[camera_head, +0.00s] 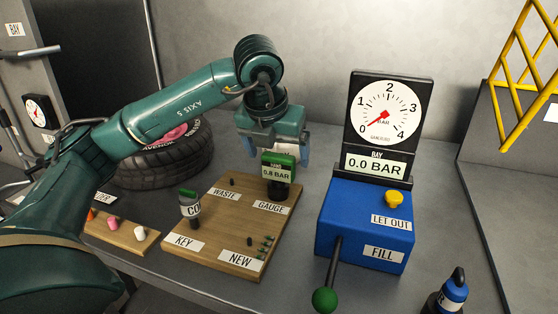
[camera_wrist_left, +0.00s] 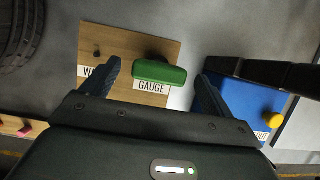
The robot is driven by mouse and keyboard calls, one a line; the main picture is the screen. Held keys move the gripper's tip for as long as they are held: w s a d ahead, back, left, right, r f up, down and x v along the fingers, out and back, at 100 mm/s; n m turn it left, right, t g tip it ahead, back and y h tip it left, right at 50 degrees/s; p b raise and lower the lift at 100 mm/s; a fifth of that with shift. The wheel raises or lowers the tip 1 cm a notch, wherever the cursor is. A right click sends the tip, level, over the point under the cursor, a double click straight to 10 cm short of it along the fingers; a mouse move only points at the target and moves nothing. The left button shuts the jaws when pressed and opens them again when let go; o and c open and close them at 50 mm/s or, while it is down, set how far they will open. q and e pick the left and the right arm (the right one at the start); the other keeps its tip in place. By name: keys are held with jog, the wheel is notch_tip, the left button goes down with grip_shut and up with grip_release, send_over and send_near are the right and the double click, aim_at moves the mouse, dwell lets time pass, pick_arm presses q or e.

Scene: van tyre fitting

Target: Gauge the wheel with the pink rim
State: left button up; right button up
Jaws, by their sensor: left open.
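The wheel with the pink rim (camera_head: 180,132) lies at the back left, partly hidden behind my left arm. Part of its tyre shows in the left wrist view (camera_wrist_left: 15,35). The green-topped gauge (camera_head: 278,167) stands upright at the GAUGE label on the wooden board, and its display seems to read 0.8 BAR. My left gripper (camera_head: 277,150) is open just above the gauge, pointing down. In the left wrist view the gauge's green top (camera_wrist_left: 160,73) lies between the two spread fingers, with gaps on both sides. My right gripper is not in view.
The wooden board (camera_head: 215,252) also holds a dark key tool (camera_head: 190,208) with a green top and small valve parts. A blue bay box (camera_head: 345,215) with a 0.0 BAR dial stands to the right. A small rack (camera_head: 140,246) with coloured pieces lies left, a blue bottle (camera_head: 453,294) front right.

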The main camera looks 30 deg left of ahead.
pick_arm(q)
jog(key=v, duration=0.9)
jog(key=shift+p, duration=0.35)
jog(key=shift+s+r, duration=0.1)
jog(key=shift+s, duration=0.05)
